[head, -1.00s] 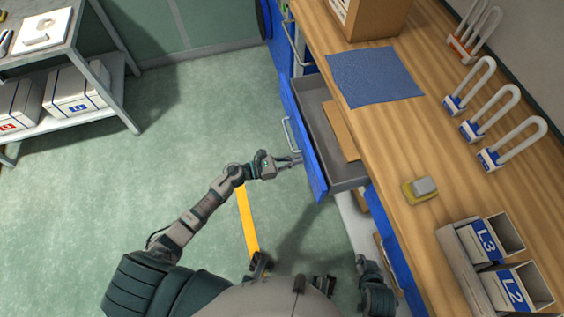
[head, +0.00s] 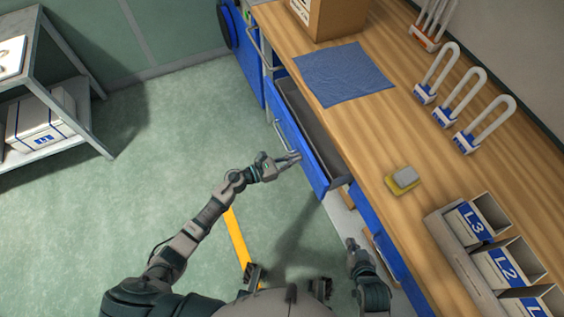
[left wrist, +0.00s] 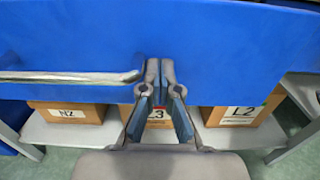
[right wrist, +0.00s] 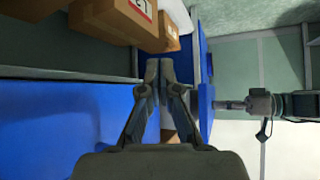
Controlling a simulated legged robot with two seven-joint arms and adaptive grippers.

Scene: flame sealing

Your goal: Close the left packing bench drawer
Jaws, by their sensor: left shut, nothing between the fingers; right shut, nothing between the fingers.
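The left packing bench drawer (head: 301,138) has a blue front and grey inside, and stands partly open from the wooden bench. Its bar handle (head: 282,135) is on the blue front. My left gripper (head: 296,158) is shut and empty, with its fingertips at the drawer front. In the left wrist view the closed fingertips (left wrist: 160,66) are against or very near the blue front, just right of the silver handle (left wrist: 80,77). My right gripper (head: 352,243) is low beside the bench, shut and empty. It also shows in the right wrist view (right wrist: 160,64).
The wooden benchtop (head: 375,135) holds a blue cloth (head: 343,74), a cardboard box (head: 342,14), a yellow sponge-like block (head: 402,181), padlock-shaped items (head: 484,124) and labelled bins (head: 478,225). A grey shelf unit (head: 75,90) stands left. Green floor between is clear.

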